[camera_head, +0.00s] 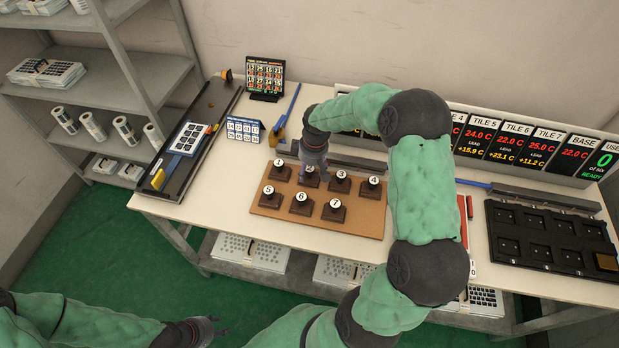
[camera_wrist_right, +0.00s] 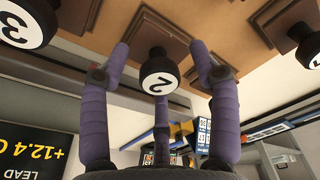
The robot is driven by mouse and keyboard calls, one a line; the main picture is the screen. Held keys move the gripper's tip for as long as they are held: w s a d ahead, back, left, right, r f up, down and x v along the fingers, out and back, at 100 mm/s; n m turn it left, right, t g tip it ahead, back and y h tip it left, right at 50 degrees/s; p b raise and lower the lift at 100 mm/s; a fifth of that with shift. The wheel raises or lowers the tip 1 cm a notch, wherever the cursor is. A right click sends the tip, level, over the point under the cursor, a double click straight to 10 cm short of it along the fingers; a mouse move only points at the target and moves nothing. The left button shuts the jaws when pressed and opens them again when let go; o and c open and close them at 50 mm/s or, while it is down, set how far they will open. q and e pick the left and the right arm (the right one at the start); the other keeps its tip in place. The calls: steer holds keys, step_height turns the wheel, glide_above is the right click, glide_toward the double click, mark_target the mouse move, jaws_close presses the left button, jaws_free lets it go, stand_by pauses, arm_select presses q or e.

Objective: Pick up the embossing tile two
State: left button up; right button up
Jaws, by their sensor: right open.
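Embossing tile two (camera_head: 311,180) is a dark brown block with a round black knob and a white face marked 2. It stands on the brown board (camera_head: 360,222), partly hidden behind my right gripper (camera_head: 313,172) in the head view. In the right wrist view, tile two (camera_wrist_right: 158,76) sits between the spread purple fingers of my open right gripper (camera_wrist_right: 160,58). A gap shows between its knob and the two side fingers. My left gripper (camera_head: 220,326) is low in the head view, off the table front, its fingers apart and empty.
Tile one (camera_head: 278,169) and tile three (camera_head: 341,181) stand close on either side of tile two. Tiles five (camera_head: 268,196), six (camera_head: 301,203) and seven (camera_head: 334,209) form the front row. A black slotted tray (camera_head: 545,262) lies at the right.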

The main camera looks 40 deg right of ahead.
jaws_close()
steer(key=shift+r, duration=0.15)
